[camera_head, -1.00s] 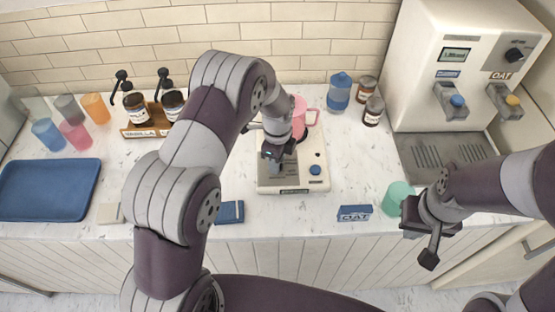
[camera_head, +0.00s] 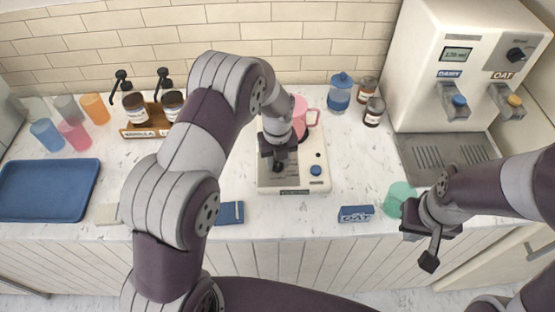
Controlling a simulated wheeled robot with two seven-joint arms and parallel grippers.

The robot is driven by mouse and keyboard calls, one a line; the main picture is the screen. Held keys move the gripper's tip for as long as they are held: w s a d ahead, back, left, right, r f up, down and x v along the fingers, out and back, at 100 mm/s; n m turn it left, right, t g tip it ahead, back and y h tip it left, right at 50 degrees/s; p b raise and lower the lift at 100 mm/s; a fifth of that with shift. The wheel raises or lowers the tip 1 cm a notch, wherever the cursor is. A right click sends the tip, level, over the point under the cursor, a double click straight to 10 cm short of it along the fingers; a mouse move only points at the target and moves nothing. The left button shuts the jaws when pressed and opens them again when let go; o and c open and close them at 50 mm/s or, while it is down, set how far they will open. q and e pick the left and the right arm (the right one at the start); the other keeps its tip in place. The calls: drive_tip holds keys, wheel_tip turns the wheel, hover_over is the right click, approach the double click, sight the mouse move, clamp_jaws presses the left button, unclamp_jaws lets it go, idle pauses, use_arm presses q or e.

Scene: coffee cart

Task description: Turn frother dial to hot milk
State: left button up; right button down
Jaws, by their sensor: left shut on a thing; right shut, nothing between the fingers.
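The frother (camera_head: 311,178) is a white machine in the middle of the counter, with a blue button (camera_head: 315,170) at its front right and a pink pitcher (camera_head: 300,117) at its back. My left gripper (camera_head: 278,166) is over the left front of the frother, pointing down, shut on the dark dial (camera_head: 278,169), which is mostly hidden under it. I cannot read the dial's setting. My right gripper (camera_head: 430,259) is shut and empty, in front of the counter's edge at the right.
A green cup (camera_head: 398,198) stands close to my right gripper. A blue OAT box (camera_head: 356,214) and another blue box (camera_head: 230,213) lie near the front edge. The dispenser (camera_head: 455,80) stands at back right, a blue tray (camera_head: 48,190) at left.

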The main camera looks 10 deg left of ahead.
use_arm(q)
drive_tip(key=shift+w+r+m, duration=0.2)
drive_tip(key=shift+m, duration=1)
drive_tip(key=o, duration=0.9)
drive_tip(key=shift+o, duration=0.7)
drive_tip(key=shift+s+f, duration=0.1)
wheel_tip(320, 180, up, 13)
drive_tip(key=b, duration=0.1)
